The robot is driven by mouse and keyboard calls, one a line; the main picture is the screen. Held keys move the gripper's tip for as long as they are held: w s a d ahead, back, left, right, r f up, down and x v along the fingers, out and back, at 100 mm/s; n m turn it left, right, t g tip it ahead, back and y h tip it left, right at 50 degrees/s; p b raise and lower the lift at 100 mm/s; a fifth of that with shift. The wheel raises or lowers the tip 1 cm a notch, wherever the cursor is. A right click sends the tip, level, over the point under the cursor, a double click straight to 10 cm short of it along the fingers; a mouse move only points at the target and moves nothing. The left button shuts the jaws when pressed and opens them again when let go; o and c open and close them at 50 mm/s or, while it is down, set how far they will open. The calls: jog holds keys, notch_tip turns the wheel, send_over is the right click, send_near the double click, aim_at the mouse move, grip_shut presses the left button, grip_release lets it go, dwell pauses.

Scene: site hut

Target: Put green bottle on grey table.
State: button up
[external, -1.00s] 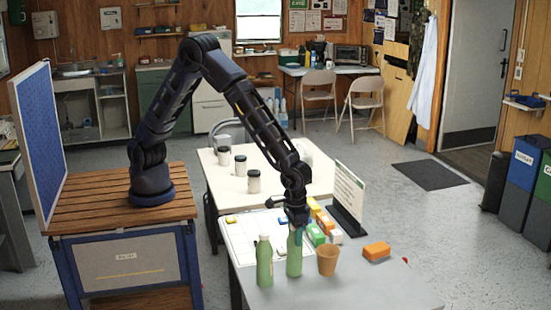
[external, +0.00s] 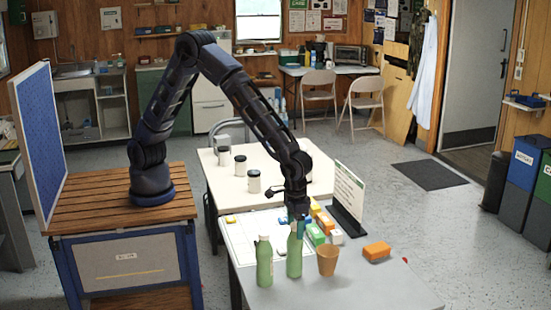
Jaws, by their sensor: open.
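Two green bottles stand upright on the grey table (external: 365,290). The left green bottle (external: 264,264) is free, with its whitish top showing. The right green bottle (external: 294,258) stands directly below my gripper (external: 298,228), whose fingers are around or just in front of its upper part. My gripper is open and points down. The fingers hide some of the bottle's top, so I cannot tell whether they touch it.
A tan cup (external: 327,260) stands close to the right bottle. An orange block (external: 376,251) lies farther right. Several coloured blocks and an upright sign (external: 349,192) are behind my gripper. A cream table (external: 285,190) with several dark-lidded jars adjoins. The front right of the grey table is clear.

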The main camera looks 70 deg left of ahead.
notch_tip(320, 180, up, 9)
jog(key=shift+f, duration=0.15)
jog(key=shift+a, duration=0.15)
jog(key=a+r+t, duration=0.1)
jog(key=a+r, duration=0.5)
jog(key=a, duration=0.5)
jog(key=a+r+h, duration=0.1)
jog(key=a+r, duration=0.5)
jog(key=a, duration=0.4)
jog(key=a+r+t, duration=0.1)
jog(key=a+r, duration=0.5)
jog(key=a, duration=0.5)
jog(key=s+a+r+t+y, duration=0.1)
jog(key=s+a+t, duration=0.1)
jog(key=s+a, duration=1.9)
jog(key=shift+a+r+t, duration=0.3)
jog(key=shift+a, duration=0.1)
